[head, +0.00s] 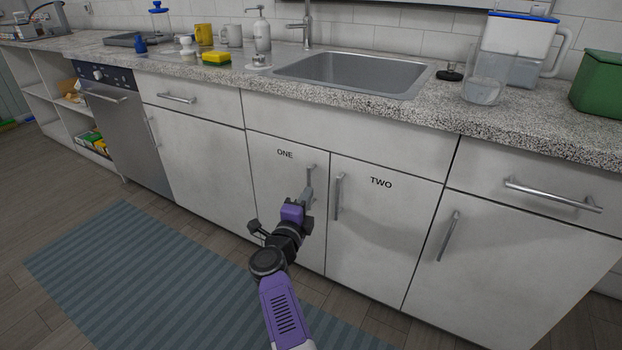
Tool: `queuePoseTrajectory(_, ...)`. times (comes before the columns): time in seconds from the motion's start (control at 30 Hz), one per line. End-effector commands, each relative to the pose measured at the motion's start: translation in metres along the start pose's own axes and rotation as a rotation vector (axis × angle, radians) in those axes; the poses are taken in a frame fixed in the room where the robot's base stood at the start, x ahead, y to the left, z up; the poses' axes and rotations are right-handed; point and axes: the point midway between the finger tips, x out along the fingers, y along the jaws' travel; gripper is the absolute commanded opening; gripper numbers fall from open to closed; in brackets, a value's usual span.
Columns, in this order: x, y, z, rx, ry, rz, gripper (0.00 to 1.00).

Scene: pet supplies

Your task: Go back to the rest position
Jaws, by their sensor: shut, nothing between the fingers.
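My gripper (307,190) is in the head view, in front of the lower cabinet door marked ONE (285,190), close to that door's upright metal handle (310,176). Its fingers are shut with nothing between them. Whether the fingertips touch the handle or stand just in front of it I cannot tell. The arm reaches forward from the bottom of the picture. Door ONE looks closed. The door marked TWO (376,235) to its right also looks closed, with its own upright handle (338,195).
A dishwasher (125,135) is at left. A striped rug (140,265) covers the floor.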

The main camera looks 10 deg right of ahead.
Motion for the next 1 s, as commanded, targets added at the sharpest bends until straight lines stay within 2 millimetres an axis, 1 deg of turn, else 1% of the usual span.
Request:
queuePoseTrajectory(0.07,-0.002,-0.002,0.005,-0.023,-0.020,-0.007,0.00)
queuePoseTrajectory(0.17,0.001,-0.025,0.007,-0.047,-0.034,-0.056,0.00)
queuePoseTrajectory(0.23,0.003,-0.048,0.008,-0.068,-0.044,-0.105,0.00)
queuePoseTrajectory(0.3,0.000,-0.065,0.002,-0.121,-0.058,-0.169,0.00)
queuePoseTrajectory(0.37,-0.004,-0.073,-0.007,-0.180,-0.066,-0.219,0.00)
queuePoseTrajectory(0.43,-0.011,-0.077,-0.022,-0.251,-0.072,-0.271,0.00)
queuePoseTrajectory(0.57,-0.027,-0.077,-0.050,-0.390,-0.082,-0.353,0.00)
queuePoseTrajectory(0.67,-0.045,-0.071,-0.077,-0.514,-0.091,-0.409,0.00)
queuePoseTrajectory(0.87,-0.097,-0.049,-0.129,-0.770,-0.123,-0.495,0.00)
queuePoseTrajectory(0.9,-0.109,-0.045,-0.139,-0.816,-0.130,-0.508,0.00)
queuePoseTrajectory(0.97,-0.127,-0.037,-0.153,-0.887,-0.143,-0.522,0.00)
queuePoseTrajectory(1.0,-0.139,-0.033,-0.162,-0.930,-0.152,-0.531,0.00)
